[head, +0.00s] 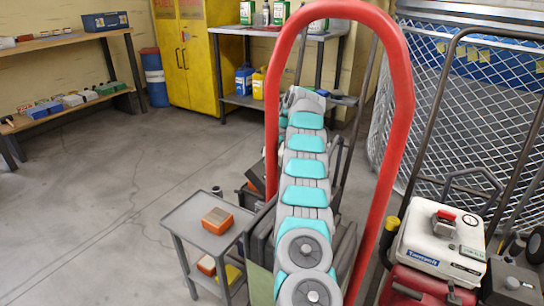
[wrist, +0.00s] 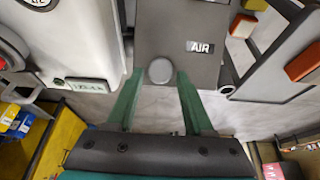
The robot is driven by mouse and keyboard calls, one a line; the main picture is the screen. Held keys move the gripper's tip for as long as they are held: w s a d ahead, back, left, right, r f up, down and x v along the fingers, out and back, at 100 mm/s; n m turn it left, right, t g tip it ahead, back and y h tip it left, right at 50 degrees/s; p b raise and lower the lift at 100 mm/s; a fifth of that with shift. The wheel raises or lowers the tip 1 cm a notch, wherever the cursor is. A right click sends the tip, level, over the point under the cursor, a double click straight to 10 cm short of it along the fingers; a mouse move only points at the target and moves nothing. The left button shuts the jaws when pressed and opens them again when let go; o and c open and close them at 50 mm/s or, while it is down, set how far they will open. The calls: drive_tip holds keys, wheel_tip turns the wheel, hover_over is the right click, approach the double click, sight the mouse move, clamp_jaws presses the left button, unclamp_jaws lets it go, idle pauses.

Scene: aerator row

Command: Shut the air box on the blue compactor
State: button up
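A dark grey box face with an "AIR" label (wrist: 201,47) fills the upper middle of the wrist view. A round grey knob (wrist: 160,71) sits at its lower edge. My gripper (wrist: 160,76) has two green fingers, spread apart. The tips appear on either side of the knob; I cannot tell whether they touch it. I cannot make out a blue compactor body in either view, nor how far the box is open.
In the head view a red hoop (head: 401,104) rises around my arm. A small grey cart (head: 206,240) with orange boxes stands left of it. A white-and-red machine (head: 437,245) stands close on the right. The floor at left is clear.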

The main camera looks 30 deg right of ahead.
drive_tip(key=shift+o, duration=1)
drive_tip(key=shift+d+f, duration=0.1)
drive_tip(key=v, duration=0.7)
drive_tip(key=shift+r+p, duration=0.35)
drive_tip(key=shift+p, duration=0.05)
drive_tip(key=shift+s, duration=0.1)
drive_tip(key=shift+c, duration=0.2)
